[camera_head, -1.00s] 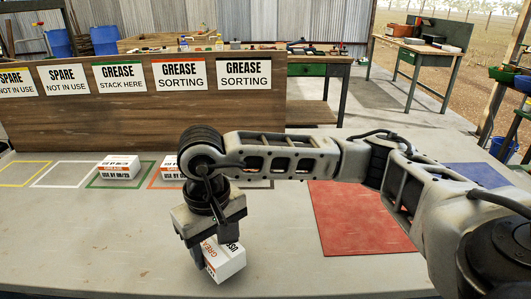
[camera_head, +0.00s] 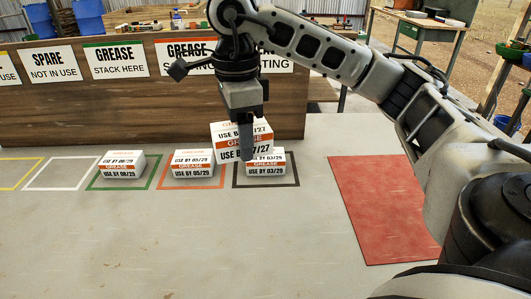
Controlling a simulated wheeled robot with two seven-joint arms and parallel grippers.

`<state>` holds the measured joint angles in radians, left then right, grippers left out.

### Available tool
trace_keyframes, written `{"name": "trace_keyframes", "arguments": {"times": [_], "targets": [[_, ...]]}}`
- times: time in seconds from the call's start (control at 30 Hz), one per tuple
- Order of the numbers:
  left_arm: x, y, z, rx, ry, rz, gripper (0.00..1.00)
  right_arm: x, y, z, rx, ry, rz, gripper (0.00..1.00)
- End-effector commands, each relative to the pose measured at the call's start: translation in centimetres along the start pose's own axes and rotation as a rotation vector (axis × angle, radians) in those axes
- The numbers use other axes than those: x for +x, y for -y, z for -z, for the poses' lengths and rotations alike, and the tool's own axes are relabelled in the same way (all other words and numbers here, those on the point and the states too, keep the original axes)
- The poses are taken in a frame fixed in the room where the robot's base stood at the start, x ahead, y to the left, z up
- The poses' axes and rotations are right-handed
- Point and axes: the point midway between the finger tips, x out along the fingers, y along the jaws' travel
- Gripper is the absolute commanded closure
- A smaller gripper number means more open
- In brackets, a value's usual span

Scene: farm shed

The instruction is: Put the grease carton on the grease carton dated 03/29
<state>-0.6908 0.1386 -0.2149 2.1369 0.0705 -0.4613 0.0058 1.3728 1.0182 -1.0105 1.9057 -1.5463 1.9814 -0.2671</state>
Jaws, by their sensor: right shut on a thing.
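My right gripper (camera_head: 246,152) is shut on a white and orange grease carton (camera_head: 227,141), whose date is partly hidden by a finger and ends in 7/27. The held carton is upright and in front of or above the grease carton dated 03/29 (camera_head: 268,171), covering part of its top left. I cannot tell whether the two touch. The 03/29 carton sits in the black outline (camera_head: 294,184). Grease cartons dated 05/29 (camera_head: 193,171) and 08/29 (camera_head: 121,172) sit in the orange and green outlines. My left gripper is out of view.
The white outline (camera_head: 35,188) and yellow outline (camera_head: 10,190) at the left are empty. A red mat (camera_head: 385,210) lies at the right. A wooden board with signs (camera_head: 60,120) stands behind the cartons. The table front is clear.

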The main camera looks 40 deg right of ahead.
Motion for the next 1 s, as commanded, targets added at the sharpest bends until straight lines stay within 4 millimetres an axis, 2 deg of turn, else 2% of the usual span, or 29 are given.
{"name": "trace_keyframes", "arguments": {"times": [0.1,0.27,0.37,0.53,0.63,0.7,0.83,1.0], "targets": [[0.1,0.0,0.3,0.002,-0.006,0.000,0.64,-1.2,0.1,0.7,0.165,0.006,-0.001,0.71],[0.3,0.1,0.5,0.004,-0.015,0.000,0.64,-1.4,0.7,1.4,0.260,0.008,-0.005,0.71],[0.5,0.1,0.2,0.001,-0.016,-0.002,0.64,-0.4,2.2,2.3,0.269,0.006,-0.008,0.71],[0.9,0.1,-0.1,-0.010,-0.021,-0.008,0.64,1.6,5.8,4.4,0.267,0.008,-0.009,0.71],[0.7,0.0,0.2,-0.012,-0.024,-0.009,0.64,2.5,7.9,5.7,0.267,0.006,-0.008,0.71],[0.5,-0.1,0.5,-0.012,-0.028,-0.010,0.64,3.8,8.9,6.3,0.265,0.004,-0.009,0.71],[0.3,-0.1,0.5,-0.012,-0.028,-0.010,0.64,6.0,10.5,7.2,0.262,0.005,-0.007,0.71],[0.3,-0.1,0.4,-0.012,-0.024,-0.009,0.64,7.3,11.5,7.6,0.259,0.007,-0.004,0.71]]}}
